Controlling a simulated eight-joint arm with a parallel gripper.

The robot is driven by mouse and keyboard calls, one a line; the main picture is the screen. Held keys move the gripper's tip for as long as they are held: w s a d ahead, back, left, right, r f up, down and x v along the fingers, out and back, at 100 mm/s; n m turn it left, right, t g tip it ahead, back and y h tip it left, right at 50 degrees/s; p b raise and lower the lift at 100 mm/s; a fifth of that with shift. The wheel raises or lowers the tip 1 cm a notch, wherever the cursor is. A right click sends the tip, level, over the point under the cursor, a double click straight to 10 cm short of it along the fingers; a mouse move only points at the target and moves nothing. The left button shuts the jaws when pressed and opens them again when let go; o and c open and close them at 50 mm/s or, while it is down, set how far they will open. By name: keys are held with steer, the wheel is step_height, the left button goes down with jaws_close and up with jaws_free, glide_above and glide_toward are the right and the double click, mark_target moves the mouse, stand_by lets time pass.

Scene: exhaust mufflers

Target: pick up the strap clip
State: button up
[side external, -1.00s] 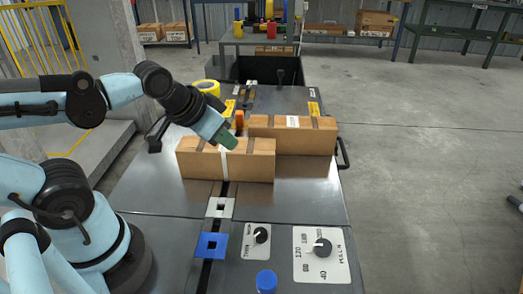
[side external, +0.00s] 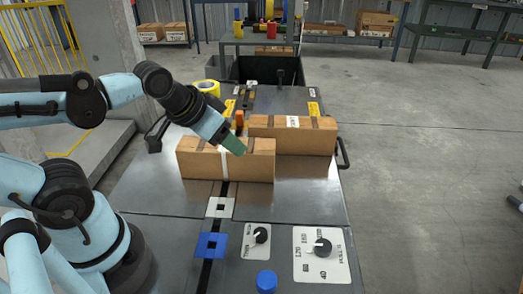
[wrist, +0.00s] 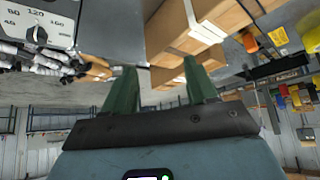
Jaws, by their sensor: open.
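I cannot tell for sure which part is the strap clip. A small pale square plate with a dark centre (side external: 219,207) lies flat on the metal table in front of the near cardboard box (side external: 201,167). A blue square plate with a hole (side external: 211,245) lies nearer the camera. A white strap (side external: 224,166) runs down the box's front. My gripper (side external: 234,146) has green fingers and is over the near box's top, tilted down to the right; contact is unclear.
A second cardboard box (side external: 292,139) sits behind and to the right. A yellow tape roll (side external: 207,87) and a small orange item (side external: 239,118) are behind the near box. Dial panels (side external: 322,255) and a blue cap (side external: 266,281) are at the front.

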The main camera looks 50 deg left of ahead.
steer(key=w+a+r+n+g, duration=0.2)
steer(key=w+a+r, duration=0.15)
steer(key=w, duration=0.25)
steer(key=n+g, duration=0.5)
steer(key=n, duration=0.2)
glide_above(239, 112)
step_height(239, 112, down, 5)
step_height(239, 112, down, 12)
steer(key=shift+f, duration=0.1)
steer(key=c, duration=1)
